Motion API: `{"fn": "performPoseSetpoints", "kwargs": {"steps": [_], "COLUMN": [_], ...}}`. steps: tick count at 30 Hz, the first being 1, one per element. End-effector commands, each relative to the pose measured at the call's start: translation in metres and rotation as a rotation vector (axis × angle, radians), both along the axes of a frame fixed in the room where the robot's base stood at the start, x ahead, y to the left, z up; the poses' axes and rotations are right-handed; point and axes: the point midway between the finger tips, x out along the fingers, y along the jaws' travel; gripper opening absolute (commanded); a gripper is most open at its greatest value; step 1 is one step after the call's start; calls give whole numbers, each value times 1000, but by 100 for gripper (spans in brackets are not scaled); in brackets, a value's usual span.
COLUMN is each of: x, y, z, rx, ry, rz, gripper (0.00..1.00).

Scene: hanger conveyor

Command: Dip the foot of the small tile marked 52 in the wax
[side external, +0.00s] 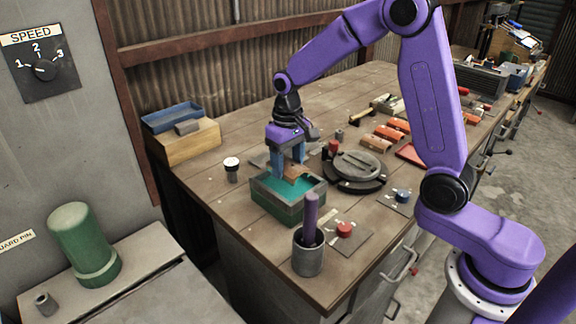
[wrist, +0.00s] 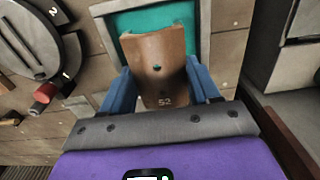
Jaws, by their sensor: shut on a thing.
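My gripper (side external: 289,165) has blue fingers and is shut on a curved brown tile (side external: 295,173). In the wrist view the tile (wrist: 158,60) is clasped between the two fingers (wrist: 162,86), with the number 52 near its close end and a hole further along. The wax is a teal surface in a dark green box (side external: 290,211) on the bench. The tile is over the box, and its far end overlaps the teal wax (wrist: 130,20) in the wrist view. I cannot tell whether its lower edge touches the wax.
A grey pot (side external: 309,258) with a purple rod stands in front of the box. A round dark turntable (side external: 357,170) with numbers is right of it. A small white-topped jar (side external: 231,168) is left. Orange and tan tiles (side external: 385,137) lie further back.

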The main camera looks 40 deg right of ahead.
Motion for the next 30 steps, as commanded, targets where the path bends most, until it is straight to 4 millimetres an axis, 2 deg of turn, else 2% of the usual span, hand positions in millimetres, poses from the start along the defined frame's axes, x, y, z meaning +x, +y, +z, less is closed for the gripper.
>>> {"fn": "performPoseSetpoints", "kwargs": {"steps": [18, 30], "x": [0, 0], "y": [0, 0], "z": [31, 32], "rx": [0, 0], "ry": [0, 0], "rz": [0, 0], "gripper": [28, 28]}}
